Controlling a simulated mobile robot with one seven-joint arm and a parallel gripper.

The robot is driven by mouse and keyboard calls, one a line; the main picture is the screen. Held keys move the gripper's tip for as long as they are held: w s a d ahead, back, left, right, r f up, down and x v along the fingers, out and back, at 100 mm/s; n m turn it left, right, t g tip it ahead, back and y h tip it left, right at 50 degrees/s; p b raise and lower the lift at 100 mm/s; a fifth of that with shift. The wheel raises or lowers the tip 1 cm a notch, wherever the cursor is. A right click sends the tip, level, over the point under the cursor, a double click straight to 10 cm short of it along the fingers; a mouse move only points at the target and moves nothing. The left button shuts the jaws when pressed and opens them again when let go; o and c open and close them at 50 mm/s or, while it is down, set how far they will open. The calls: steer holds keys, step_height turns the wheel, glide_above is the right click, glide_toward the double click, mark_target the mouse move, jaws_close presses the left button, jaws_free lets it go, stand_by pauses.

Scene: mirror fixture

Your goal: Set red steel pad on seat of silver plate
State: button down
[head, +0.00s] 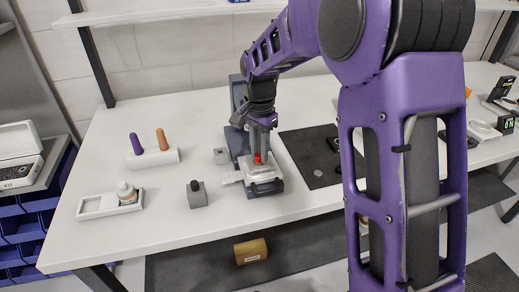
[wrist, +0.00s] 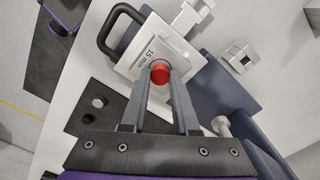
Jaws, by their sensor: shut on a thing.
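The red steel pad (head: 257,158) is a small round red piece. My gripper (head: 259,151) is shut on it, pointing down over the fixture. In the wrist view the red pad (wrist: 159,73) shows between the two fingertips (wrist: 160,84). Below it is the silver plate (head: 264,175), pale and square, on the blue-grey fixture (head: 240,137). In the wrist view the plate (wrist: 180,55) has "15 min" printed on it and a dark handle at one side. The pad appears over the plate's middle and hides the seat. I cannot tell whether pad and plate touch.
Left on the white table (head: 150,215) are a grey block with a black knob (head: 197,194), a white tray with a bottle (head: 108,204) and a holder with purple and orange handles (head: 152,158). A small metal block (head: 221,156) is beside the fixture. A dark mat (head: 308,150) lies right.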

steer(key=shift+f, duration=0.3)
steer(key=c, duration=0.6)
jaws_free()
steer(key=shift+r, duration=0.1)
